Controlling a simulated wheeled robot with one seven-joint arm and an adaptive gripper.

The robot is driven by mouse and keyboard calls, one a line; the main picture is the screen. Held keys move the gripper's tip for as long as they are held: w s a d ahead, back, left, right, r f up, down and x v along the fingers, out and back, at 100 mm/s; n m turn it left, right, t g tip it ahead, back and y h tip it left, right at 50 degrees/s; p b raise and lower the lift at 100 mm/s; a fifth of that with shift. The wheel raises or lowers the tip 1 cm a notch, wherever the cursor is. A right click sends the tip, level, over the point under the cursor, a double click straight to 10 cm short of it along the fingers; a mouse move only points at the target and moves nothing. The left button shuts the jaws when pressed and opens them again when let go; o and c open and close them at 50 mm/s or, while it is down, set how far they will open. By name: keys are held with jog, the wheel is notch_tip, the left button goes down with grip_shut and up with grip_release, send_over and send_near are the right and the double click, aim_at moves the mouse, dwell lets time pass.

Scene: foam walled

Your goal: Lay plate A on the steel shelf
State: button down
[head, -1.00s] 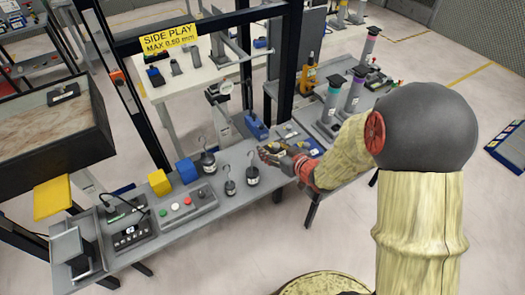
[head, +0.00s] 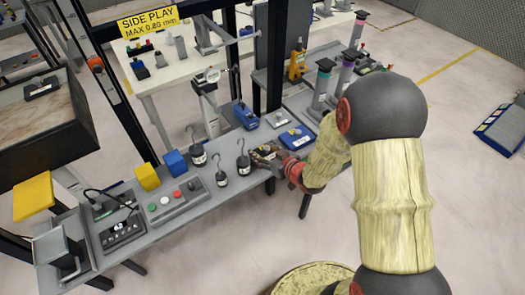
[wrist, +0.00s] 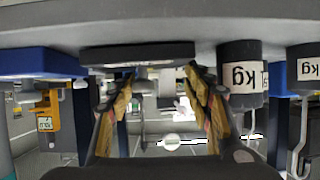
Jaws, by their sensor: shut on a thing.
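My gripper (head: 266,153) is low over the grey bench, just right of the black hooked weights. In the wrist view, which is upside down, its two fingers (wrist: 160,75) are closed in on a dark flat plate (wrist: 137,53) with a small grey knob below it in the picture. The plate lies at or very near the bench surface (wrist: 230,22). No letter is readable on it, so I cannot confirm that it is plate A. I cannot tell for certain which surface is the steel shelf; the long grey bench top (head: 205,208) is a flat metal-looking one.
Hooked weights (head: 243,165) stand close left of my gripper. A blue plate (head: 297,137) and a small grey plate (head: 279,120) lie behind it. A button box (head: 178,203), a blue block (head: 175,162) and a yellow block (head: 147,177) are farther left. A black post (head: 273,60) rises behind.

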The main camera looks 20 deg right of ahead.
jog(key=c, duration=0.8)
grip_release()
jog(key=shift+c, duration=0.2)
jog(key=shift+f, duration=0.1)
